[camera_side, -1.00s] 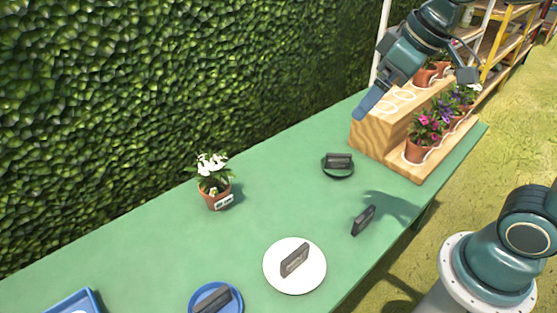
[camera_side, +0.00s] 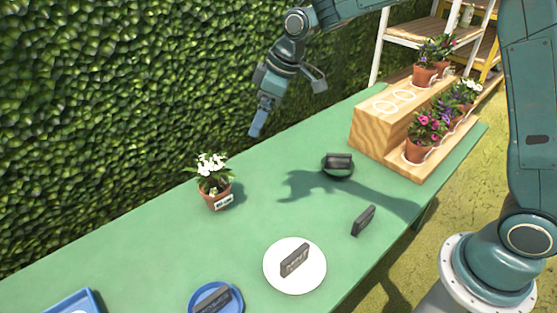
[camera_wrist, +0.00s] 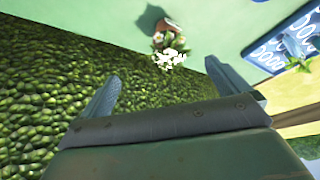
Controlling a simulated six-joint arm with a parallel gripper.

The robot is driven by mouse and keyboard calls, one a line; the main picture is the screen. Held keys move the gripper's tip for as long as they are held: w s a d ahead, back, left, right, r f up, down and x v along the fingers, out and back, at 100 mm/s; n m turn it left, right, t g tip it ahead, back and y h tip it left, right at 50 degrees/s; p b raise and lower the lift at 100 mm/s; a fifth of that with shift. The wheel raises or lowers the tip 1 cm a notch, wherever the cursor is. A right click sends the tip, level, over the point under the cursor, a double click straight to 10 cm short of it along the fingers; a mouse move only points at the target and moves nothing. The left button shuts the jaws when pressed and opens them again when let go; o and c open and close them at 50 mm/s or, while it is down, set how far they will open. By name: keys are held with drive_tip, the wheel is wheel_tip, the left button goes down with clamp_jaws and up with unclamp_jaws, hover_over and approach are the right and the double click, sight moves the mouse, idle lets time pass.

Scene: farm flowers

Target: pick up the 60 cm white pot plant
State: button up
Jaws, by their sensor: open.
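A terracotta pot plant with white flowers (camera_side: 213,178) stands upright on the green table, left of centre in the side view. Its pot bears a white label too small to read surely. The plant also shows at the top of the wrist view (camera_wrist: 168,45), ahead of the space between my fingers. My gripper (camera_side: 288,103) is open and empty, in the air above and to the right of the plant, apart from it. In the wrist view my gripper's two fingers (camera_wrist: 162,72) are spread wide.
A stepped wooden stand (camera_side: 373,138) with several potted flowers is at the back right. A leafy hedge (camera_side: 110,90) rises behind.

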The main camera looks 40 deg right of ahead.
sight(213, 191)
drive_tip(key=w+a+f+n, duration=0.1)
drive_tip(key=w+f, duration=0.1)
drive_tip(key=f, duration=0.3)
drive_tip(key=w+a+f+n+y, duration=0.1)
drive_tip(key=w+a+f, duration=0.1)
drive_tip(key=f, duration=0.3)
drive_tip(key=w+a+f+n, duration=0.1)
drive_tip(key=w+a+f, duration=0.1)
drive_tip(key=w+f, duration=0.2)
drive_tip(key=shift+a+f+g, duration=0.25)
drive_tip(key=shift+f+g, duration=0.15)
drive_tip(key=shift+f, duration=0.05)
drive_tip(key=shift+w, duration=0.15)
drive_tip(key=shift+x, duration=4.3)
drive_tip(key=shift+a, duration=0.1)
drive_tip(key=shift+a+x, duration=0.2)
drive_tip(key=shift+x, duration=2.35)
drive_tip(key=shift+r, duration=0.15)
drive_tip(key=c, duration=1.3)
